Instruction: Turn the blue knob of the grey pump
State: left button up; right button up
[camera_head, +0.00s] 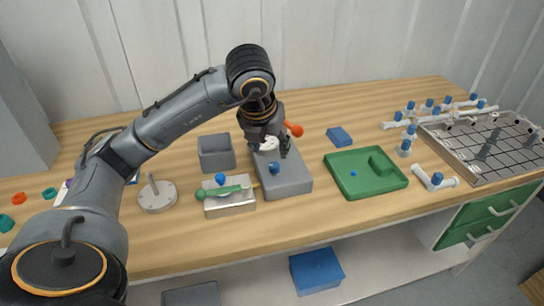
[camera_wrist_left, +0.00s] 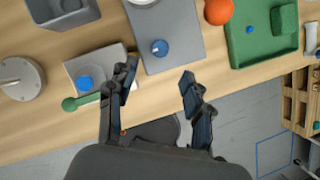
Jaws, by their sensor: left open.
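The grey pump (camera_head: 290,182) is a flat grey block on the wooden table, with a round blue knob (camera_head: 275,168) on its top near the front. In the left wrist view the blue knob (camera_wrist_left: 160,47) shows whole on the grey pump (camera_wrist_left: 182,52). My left gripper (camera_head: 270,150) hangs over the rear part of the pump, pointing down. In the wrist view my left gripper (camera_wrist_left: 158,77) is open and empty. The knob appears ahead of the gap between the fingers and apart from them. A white part and an orange ball (camera_head: 293,129) show behind the gripper.
Left of the pump is a pale block (camera_head: 238,208) with a green handle (camera_head: 222,191) and another blue knob (camera_head: 220,178). A grey bin (camera_head: 216,152) and a round metal base (camera_head: 157,199) stand nearby. A green tray (camera_head: 378,190) lies right of the pump, with bare table between.

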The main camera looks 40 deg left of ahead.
pick_arm(q)
jog(key=v, duration=0.3)
jog(key=shift+s+r, duration=0.1)
jog(key=shift+r, duration=0.15)
dwell(0.4)
